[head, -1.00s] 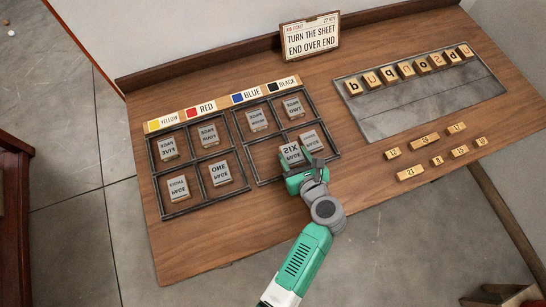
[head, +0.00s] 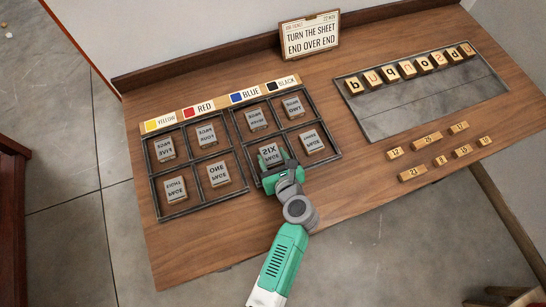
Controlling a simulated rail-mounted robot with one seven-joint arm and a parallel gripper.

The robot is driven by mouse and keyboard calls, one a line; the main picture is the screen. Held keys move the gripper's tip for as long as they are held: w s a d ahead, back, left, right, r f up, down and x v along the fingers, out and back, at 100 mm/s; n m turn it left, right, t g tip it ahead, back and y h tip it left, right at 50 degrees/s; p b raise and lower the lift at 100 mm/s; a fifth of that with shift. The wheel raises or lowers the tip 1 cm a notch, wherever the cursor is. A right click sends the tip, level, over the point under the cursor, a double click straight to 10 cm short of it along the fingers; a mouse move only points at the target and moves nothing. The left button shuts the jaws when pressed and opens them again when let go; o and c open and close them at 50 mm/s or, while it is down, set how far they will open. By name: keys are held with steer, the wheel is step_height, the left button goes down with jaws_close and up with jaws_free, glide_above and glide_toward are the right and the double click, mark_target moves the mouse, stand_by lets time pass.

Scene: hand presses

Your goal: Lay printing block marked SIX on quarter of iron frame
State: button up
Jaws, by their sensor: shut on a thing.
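The printing block marked SIX (head: 269,153) is grey with mirrored lettering. My gripper (head: 280,168) is shut on it at the near left quarter of the right iron frame (head: 327,157). I cannot tell whether the block touches the board there. The other quarters of this frame hold one block each: far left (head: 256,119), far right (head: 293,107) and near right (head: 312,140). The left iron frame (head: 155,188) has a block in every quarter, one of them marked ONE (head: 217,173). My gripper hides part of the near left quarter's near side.
Colour labels (head: 202,107) run along the frames' far edge. A job ticket (head: 310,36) reads "TURN THE SHEET END OVER END". A grey tray (head: 400,119) with several letter blocks (head: 408,69) lies at the right. Small number blocks (head: 426,139) lie before it. The board's near left is clear.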

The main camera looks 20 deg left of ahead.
steer(key=o, duration=1)
steer(key=p+v, duration=0.3)
steer(key=v, duration=0.9)
steer(key=shift+r, duration=0.15)
